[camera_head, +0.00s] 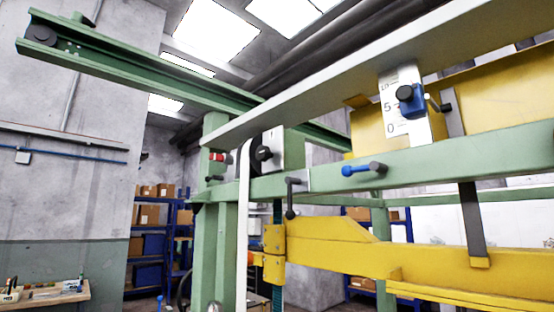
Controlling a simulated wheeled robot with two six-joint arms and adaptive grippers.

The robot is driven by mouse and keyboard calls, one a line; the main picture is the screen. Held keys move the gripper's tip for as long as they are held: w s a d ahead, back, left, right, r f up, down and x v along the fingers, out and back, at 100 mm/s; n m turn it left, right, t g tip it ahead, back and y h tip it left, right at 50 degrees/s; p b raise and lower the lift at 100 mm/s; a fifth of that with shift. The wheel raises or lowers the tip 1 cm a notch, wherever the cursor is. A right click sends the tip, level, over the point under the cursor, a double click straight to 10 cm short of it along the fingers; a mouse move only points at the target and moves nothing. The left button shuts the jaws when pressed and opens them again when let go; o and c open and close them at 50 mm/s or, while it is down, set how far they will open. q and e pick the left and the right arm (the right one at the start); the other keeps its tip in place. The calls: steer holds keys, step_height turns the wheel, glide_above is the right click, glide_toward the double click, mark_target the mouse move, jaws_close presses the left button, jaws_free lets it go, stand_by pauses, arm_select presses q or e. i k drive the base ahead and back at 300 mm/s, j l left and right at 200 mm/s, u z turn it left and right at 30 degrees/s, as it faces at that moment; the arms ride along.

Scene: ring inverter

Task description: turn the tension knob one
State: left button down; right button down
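A blue and black knob (410,96) sits in front of a white scale plate (394,128) marked with 0, 5 and a partly hidden higher number, at the upper right. A round black knob (262,153) is on a light plate by the green post, left of centre. I cannot tell from the picture which one is the tension knob. A blue lever with a dark end (363,169) lies along the green beam. A black crank handle (291,197) hangs from the beam. Neither of my grippers is in view.
A green frame beam (460,153) crosses the right half, with a yellow arm (420,262) below it. A long pale bar (330,78) slants overhead. A workbench (48,294) with small items stands at the lower left. Blue shelves (170,240) with boxes stand behind.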

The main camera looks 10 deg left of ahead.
mark_target(263, 154)
steer(key=i+j+u, duration=0.15)
steer(key=u, duration=0.25)
steer(key=i+u, duration=0.4)
steer(key=k, duration=0.05)
